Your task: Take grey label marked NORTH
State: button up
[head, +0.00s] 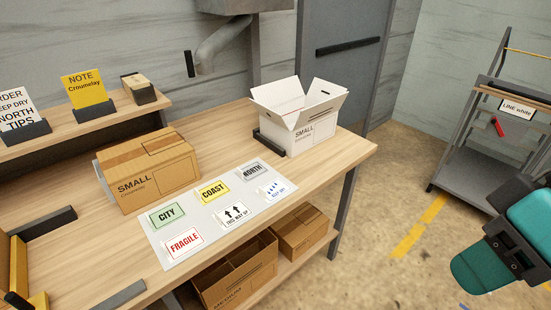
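The grey label marked NORTH (264,172) lies flat at the back right of a pale sheet (211,229) on the wooden table. It is beside the yellow COAST label (214,192) and behind the white label with blue drops (276,189). Nothing covers it. Teal and dark parts of my arm show at the right edge, well apart from the table and the label.
A closed SMALL carton (150,183) stands left of the sheet. An open white box (312,138) stands just behind the NORTH label. Green CITY (167,215), white arrow (234,214) and red FRAGILE (184,243) labels share the sheet. Open floor separates the table from a grey cart (470,175).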

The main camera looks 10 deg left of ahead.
aim_at(256, 170)
jog(key=u, duration=0.15)
jog(key=i, duration=0.65)
jog(key=u, duration=1.05)
jog(key=i, duration=0.5)
jog(key=u, duration=0.55)
